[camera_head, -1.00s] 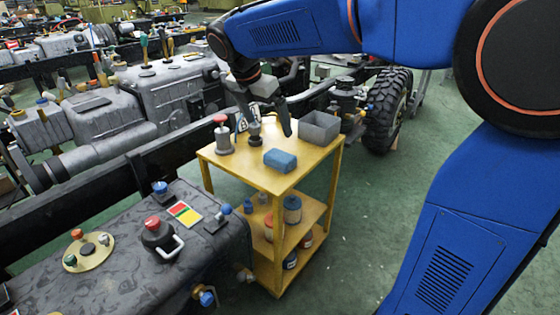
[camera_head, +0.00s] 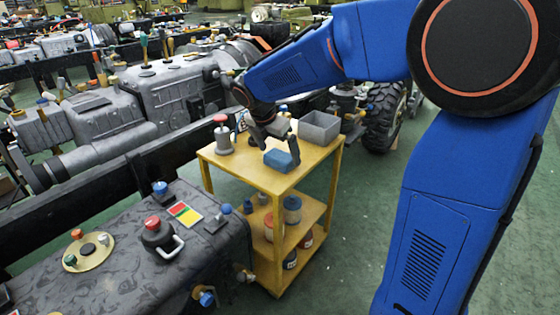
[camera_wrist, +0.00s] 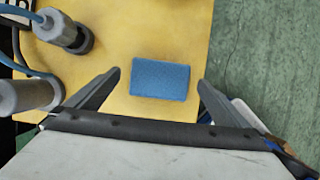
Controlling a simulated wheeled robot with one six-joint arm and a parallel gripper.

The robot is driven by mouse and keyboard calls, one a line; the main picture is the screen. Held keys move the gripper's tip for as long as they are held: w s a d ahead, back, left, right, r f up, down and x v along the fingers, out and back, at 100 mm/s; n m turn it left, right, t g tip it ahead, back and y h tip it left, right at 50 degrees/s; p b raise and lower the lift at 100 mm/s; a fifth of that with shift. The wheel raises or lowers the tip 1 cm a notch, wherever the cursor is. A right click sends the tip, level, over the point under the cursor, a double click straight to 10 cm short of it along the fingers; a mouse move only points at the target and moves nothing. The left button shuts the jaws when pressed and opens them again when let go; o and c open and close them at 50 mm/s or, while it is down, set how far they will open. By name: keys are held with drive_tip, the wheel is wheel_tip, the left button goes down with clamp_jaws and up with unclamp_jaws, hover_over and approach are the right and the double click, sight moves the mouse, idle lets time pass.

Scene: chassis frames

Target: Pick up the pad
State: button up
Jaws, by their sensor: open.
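The pad is a small blue block (camera_head: 281,160) lying flat on the top of the yellow cart (camera_head: 238,175). In the wrist view the pad (camera_wrist: 160,79) lies ahead of and between the two fingers of my gripper (camera_wrist: 160,87), with a gap on each side. In the head view my gripper (camera_head: 277,150) is above and close to the pad, and one finger overlaps it in the picture. The gripper is open and empty. How high the fingers are above the cart top is hard to tell.
A grey open bin (camera_head: 319,130) stands behind the pad on the cart. A grey cylinder with a red top (camera_head: 223,138) stands at the left. Cans sit on the lower shelves. A dark machine part with knobs (camera_head: 130,245) lies at the front left. Green floor is free at the right.

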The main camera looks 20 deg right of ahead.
sight(280, 155)
drive_tip(key=shift+x, duration=1.35)
drive_tip(key=shift+c, duration=0.3)
drive_tip(key=c, duration=1.2)
drive_tip(key=shift+o, duration=0.2)
wheel_tip(280, 155, up, 10)
drive_tip(key=shift+r, duration=0.1)
drive_tip(key=shift+o, duration=1.4)
drive_tip(key=shift+c, duration=0.4)
